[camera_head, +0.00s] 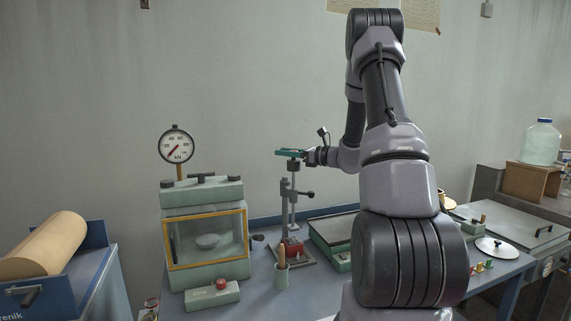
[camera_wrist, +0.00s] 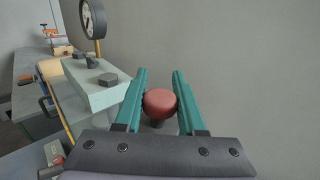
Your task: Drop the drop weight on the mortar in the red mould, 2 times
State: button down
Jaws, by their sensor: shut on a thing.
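The drop stand (camera_head: 296,205) is upright on the bench, with a thin rod and a dark side clamp. The red mould (camera_head: 291,248) sits low at its base; the mortar inside cannot be made out. My gripper (camera_head: 289,152) is level at the top of the stand. In the wrist view its green fingers (camera_wrist: 160,78) are shut on a round red knob (camera_wrist: 160,102) with a dark stem below, which appears to be the top of the drop weight. In the head view the knob is hidden by the fingers, and a grey cylinder (camera_head: 294,167) shows just under them.
A press with a yellow-framed window (camera_head: 207,241) and a dial gauge (camera_head: 176,145) stands left of the stand. A cup with a wooden handle (camera_head: 281,276) and a red-button box (camera_head: 213,295) are in front. A green tray (camera_head: 337,236) lies right.

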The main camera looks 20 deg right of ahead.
jog(key=shift+r, duration=1.5)
jog(key=c, duration=0.5)
grip_release()
jog(key=shift+r, duration=0.1)
jog(key=v, duration=1)
jog(key=shift+s+d, duration=0.25)
jog(key=shift+s, duration=0.05)
